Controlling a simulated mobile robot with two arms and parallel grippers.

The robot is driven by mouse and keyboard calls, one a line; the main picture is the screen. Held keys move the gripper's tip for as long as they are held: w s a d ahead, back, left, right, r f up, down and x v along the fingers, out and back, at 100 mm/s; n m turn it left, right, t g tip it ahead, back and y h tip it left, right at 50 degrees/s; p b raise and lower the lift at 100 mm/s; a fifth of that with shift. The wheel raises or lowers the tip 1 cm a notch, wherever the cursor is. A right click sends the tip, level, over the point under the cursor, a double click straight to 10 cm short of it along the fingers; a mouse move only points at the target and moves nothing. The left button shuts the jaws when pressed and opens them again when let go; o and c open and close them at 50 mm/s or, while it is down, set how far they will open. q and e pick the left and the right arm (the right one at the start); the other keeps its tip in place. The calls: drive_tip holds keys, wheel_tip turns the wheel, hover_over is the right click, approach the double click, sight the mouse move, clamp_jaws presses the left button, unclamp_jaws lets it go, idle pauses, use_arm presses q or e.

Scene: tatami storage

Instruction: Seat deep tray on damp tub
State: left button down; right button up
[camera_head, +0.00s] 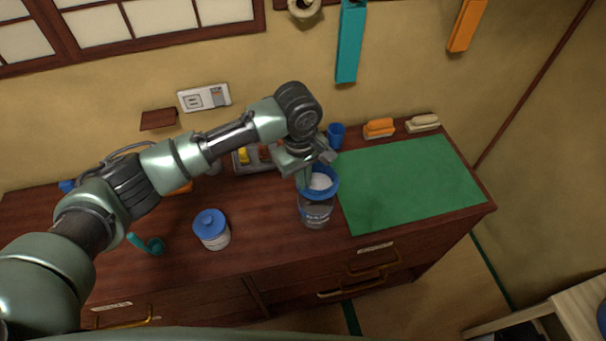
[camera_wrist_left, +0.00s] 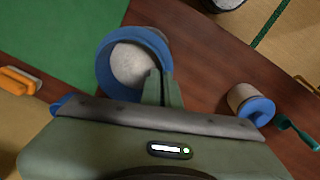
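A round blue deep tray (camera_head: 333,185) with whitish contents sits at the mouth of a clear tub (camera_head: 316,213) on the wooden cabinet top. I cannot tell whether the tray rests fully on the tub or is held just above it. My left gripper (camera_head: 307,180) comes down at the tray's left rim. In the left wrist view the blue tray (camera_wrist_left: 104,75) is large, and the left gripper's fingers (camera_wrist_left: 161,88) are close together with the rim between them. The tub is mostly hidden there. My right gripper is in neither view.
A green mat (camera_head: 410,185) lies right of the tub. A blue-lidded jar (camera_head: 212,232) and a teal scoop-like item (camera_head: 150,245) stand to the left. A blue cup (camera_head: 336,135), an orange brush (camera_head: 379,127) and a tan brush (camera_head: 423,123) are along the wall.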

sight(304, 192)
use_arm(q)
drive_tip(key=shift+f, duration=0.85)
drive_tip(key=shift+f+b, duration=0.4)
drive_tip(key=shift+f, duration=1.2)
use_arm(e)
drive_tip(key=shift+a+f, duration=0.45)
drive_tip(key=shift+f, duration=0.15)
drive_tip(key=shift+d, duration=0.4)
use_arm(q)
drive_tip(key=shift+f, duration=0.6)
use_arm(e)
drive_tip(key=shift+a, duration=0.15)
use_arm(q)
drive_tip(key=shift+f, duration=0.25)
drive_tip(key=shift+f, duration=0.6)
